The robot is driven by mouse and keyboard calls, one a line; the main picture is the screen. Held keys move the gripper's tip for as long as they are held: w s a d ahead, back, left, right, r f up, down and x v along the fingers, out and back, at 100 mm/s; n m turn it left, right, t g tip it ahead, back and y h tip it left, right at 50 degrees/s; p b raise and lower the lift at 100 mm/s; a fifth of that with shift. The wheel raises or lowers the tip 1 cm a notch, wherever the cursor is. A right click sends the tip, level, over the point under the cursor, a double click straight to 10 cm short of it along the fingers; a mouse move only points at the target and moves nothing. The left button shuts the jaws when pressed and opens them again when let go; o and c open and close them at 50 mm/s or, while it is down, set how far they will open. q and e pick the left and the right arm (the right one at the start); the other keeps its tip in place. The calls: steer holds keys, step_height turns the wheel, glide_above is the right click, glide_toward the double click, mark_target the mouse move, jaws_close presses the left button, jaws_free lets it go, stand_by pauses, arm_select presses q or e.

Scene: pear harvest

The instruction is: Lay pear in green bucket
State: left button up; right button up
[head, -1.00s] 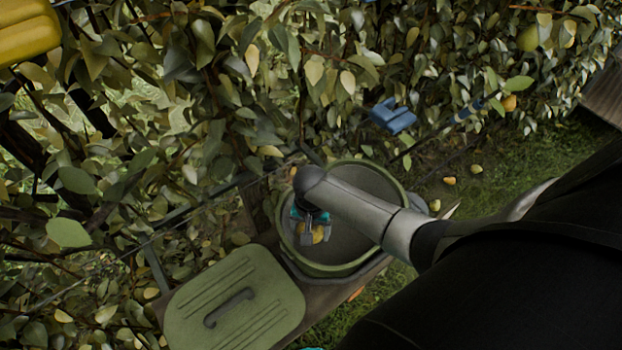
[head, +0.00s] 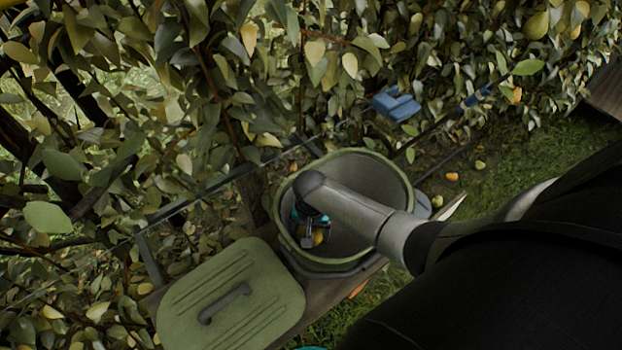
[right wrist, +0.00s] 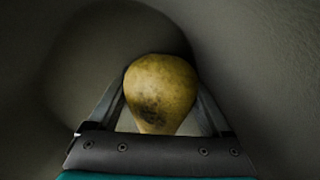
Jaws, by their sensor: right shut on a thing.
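The green bucket (head: 378,163) stands open on a wooden plank in the head view. My right arm reaches over its rim, and my right gripper (head: 313,240) is down inside it. The right gripper is shut on a yellow pear (head: 319,236). In the right wrist view the pear (right wrist: 160,88) has dark blotches and sits between the two fingers, with the grey bucket inside (right wrist: 270,60) around it. I cannot tell whether the pear touches the bucket bottom. My left gripper is not in view.
A green lid (head: 245,285) with a dark handle lies on the plank left of the bucket. Dense leafy branches fill the back. A blue clip-like object (head: 397,104) hangs among them. A pear (head: 538,25) hangs at the upper right, and fallen fruit lies on the grass.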

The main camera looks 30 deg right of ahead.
steer(key=shift+f, duration=0.15)
stand_by(0.5)
steer(key=o, duration=1.4)
step_height(320, 180, up, 14)
steer(key=p, duration=0.4)
steer(key=shift+p, duration=0.35)
steer(key=shift+r, duration=0.6)
